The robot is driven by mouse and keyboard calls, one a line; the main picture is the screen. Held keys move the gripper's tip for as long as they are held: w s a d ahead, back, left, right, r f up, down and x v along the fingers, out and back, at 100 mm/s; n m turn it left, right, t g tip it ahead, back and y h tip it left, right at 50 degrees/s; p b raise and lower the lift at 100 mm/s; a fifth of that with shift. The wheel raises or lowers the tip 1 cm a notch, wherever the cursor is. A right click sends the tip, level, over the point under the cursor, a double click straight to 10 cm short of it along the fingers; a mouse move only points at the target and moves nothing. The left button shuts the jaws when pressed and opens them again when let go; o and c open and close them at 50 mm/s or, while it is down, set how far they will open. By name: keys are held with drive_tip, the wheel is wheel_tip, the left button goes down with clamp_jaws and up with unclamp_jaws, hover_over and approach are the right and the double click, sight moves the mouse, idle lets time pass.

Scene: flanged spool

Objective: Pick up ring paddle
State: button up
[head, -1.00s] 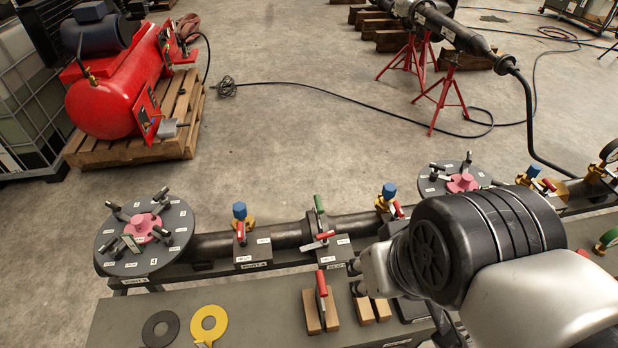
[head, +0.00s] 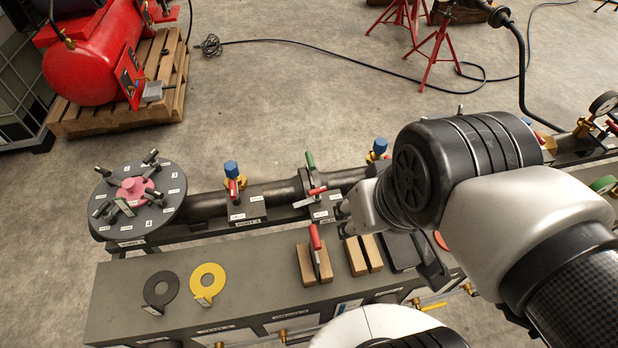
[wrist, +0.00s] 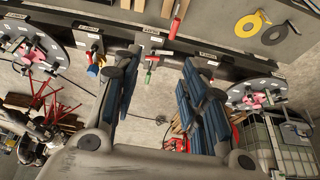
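In the wrist view the yellow ring (wrist: 241,25) and the dark ring (wrist: 266,35) are at the upper right. I cannot tell which one is meant. My gripper (head: 345,222) is over the bench's right part, well right of both rings. In the wrist view my gripper (wrist: 158,78) has its fingers spread, with nothing between them.
The flanged spool (head: 210,205) runs behind the bench, with a round flange (head: 165,213) at left bearing clamps. A red-handled tool (head: 316,243) stands in wooden blocks (head: 308,265), between my gripper and the rings. The bench top (head: 250,265) right of the yellow ring is clear.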

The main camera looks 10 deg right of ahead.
drive_tip(key=w, duration=1)
drive_tip(key=p, duration=0.3)
hover_over(311, 161)
drive_tip(key=s, duration=0.6)
wheel_tip(311, 161, down, 14)
drive_tip(key=b+x, duration=0.3)
drive_tip(key=x, duration=0.9)
drive_tip(key=shift+w+r+b, duration=0.1)
drive_tip(key=shift+b, duration=0.25)
drive_tip(key=shift+b+x, duration=1.15)
drive_tip(key=shift+x, duration=1.9)
drive_tip(key=shift+r, duration=0.15)
clamp_jaws()
